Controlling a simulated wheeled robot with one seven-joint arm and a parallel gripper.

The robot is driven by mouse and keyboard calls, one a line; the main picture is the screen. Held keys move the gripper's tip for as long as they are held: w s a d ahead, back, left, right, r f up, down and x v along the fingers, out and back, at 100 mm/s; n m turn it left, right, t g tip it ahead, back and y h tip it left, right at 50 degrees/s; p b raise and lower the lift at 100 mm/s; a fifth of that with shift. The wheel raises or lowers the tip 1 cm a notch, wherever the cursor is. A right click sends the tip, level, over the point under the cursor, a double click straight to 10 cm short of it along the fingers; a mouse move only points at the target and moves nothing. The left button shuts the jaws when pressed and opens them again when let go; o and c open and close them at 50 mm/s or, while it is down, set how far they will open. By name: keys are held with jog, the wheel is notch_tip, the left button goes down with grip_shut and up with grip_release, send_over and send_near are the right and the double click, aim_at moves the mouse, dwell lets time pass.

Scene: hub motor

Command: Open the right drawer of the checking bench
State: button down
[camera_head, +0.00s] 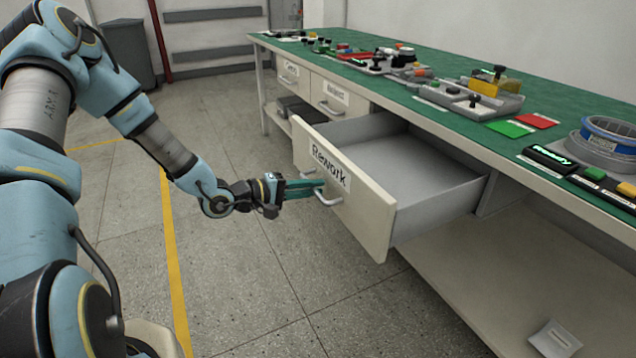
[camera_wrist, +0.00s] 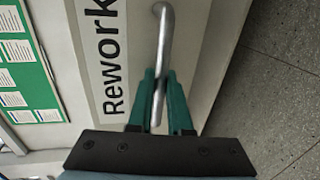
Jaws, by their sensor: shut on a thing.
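The checking bench (camera_head: 480,125) has a green top and a row of drawers under it. The right drawer, labelled "Rework" (camera_head: 345,185), is pulled well out, and its grey inside looks empty. My gripper (camera_head: 318,188) is at its front, with green fingers shut on the drawer's metal bar handle (camera_head: 329,197). In the wrist view the handle (camera_wrist: 166,40) runs between the two fingers (camera_wrist: 160,95), beside the "Rework" label (camera_wrist: 104,50). The other two drawers, "Cents"-like label (camera_head: 292,72) and "Reject" (camera_head: 335,92), are closed.
Trays, parts and a blue-ringed motor (camera_head: 606,138) stand on the bench top. A small light tray (camera_head: 555,338) lies on the lower shelf. A grey bin (camera_head: 128,50) and a red pipe (camera_head: 160,40) are at the back. The floor left of the drawer is clear.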

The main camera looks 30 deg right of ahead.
jog(key=c, duration=0.8)
grip_release()
jog(key=shift+c, duration=0.2)
jog(key=v, duration=1)
jog(key=shift+a, duration=0.4)
jog(key=shift+w, duration=0.1)
